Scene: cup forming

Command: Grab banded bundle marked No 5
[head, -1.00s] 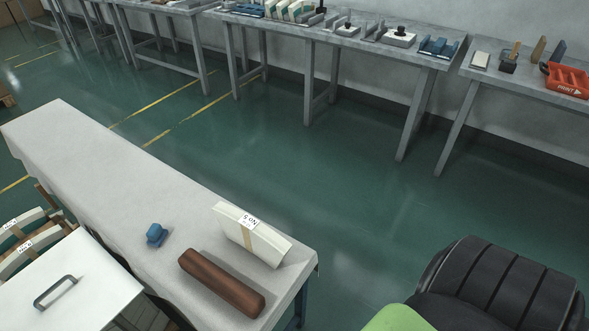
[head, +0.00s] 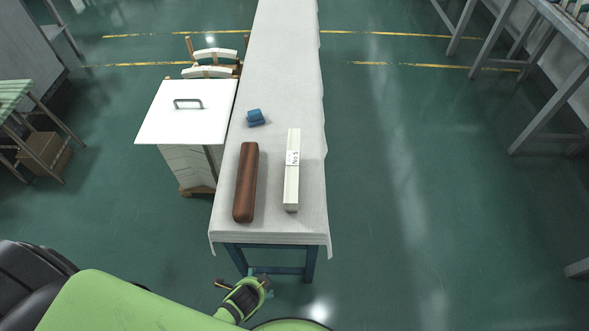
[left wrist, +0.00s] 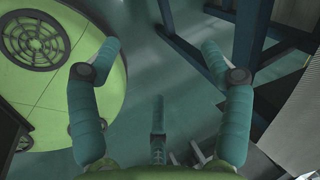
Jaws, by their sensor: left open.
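My left gripper (head: 258,283) is low in front of the table's near end, below the tabletop and apart from the bundle. In the left wrist view, my left gripper (left wrist: 160,52) has its teal fingers spread with nothing between them. The bundle does not show in that view. My right gripper is not in view.
A brown wooden roller (head: 245,182) lies just left of the bundle.

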